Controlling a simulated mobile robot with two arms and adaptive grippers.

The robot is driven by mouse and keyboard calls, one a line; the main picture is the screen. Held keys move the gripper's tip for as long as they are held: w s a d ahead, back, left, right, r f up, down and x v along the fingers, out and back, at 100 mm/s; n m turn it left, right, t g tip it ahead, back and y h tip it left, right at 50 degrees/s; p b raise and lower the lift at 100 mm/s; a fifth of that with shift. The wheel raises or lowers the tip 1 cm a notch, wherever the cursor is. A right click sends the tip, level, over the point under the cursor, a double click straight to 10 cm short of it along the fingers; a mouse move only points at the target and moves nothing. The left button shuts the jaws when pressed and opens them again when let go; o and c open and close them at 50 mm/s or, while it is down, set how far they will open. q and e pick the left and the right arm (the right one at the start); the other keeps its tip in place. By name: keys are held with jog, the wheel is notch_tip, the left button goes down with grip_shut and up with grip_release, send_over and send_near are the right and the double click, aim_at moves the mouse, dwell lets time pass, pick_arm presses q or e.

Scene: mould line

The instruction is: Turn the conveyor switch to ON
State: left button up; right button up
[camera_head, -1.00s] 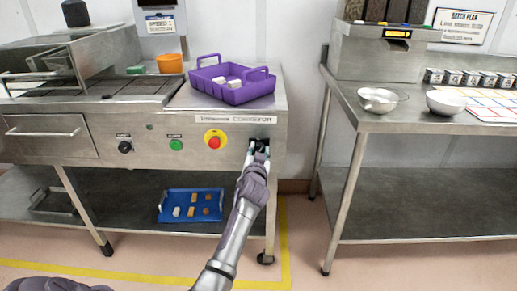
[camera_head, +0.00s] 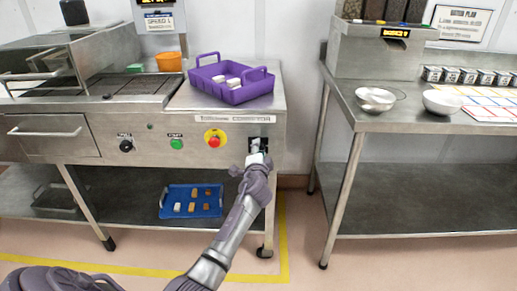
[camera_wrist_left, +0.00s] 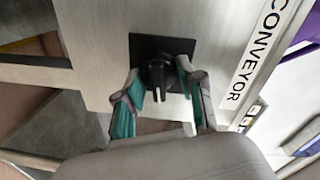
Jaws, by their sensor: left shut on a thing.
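The conveyor switch (camera_head: 257,144) is a black knob on a dark square plate at the right end of the steel machine's front panel. In the left wrist view its black handle (camera_wrist_left: 158,76) points toward the lower edge of the picture, slightly tilted. The CONVEYOR label (camera_wrist_left: 254,58) is beside it. My left gripper (camera_head: 259,158) is at the switch, with its teal-padded fingers on either side of the handle, shut on it. The finger contact is partly hard to see. My right gripper is not in view.
A red button on yellow (camera_head: 215,140), a green button (camera_head: 176,144) and a black knob (camera_head: 126,146) are left of the switch. A purple basket (camera_head: 240,95) stands above. A blue tray (camera_head: 176,212) lies on the lower shelf. A second steel table (camera_head: 400,121) stands at right.

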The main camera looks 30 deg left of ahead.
pick_arm(q)
jog(key=shift+f+m, duration=0.1)
jog(key=shift+m, duration=0.9)
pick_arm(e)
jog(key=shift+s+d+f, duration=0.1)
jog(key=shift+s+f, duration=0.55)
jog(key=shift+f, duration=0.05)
pick_arm(q)
jog(key=o, duration=1.2)
jog(key=shift+c, duration=0.2)
jog(key=shift+d, duration=0.1)
jog(key=v, duration=1.2)
jog(key=shift+w, duration=0.1)
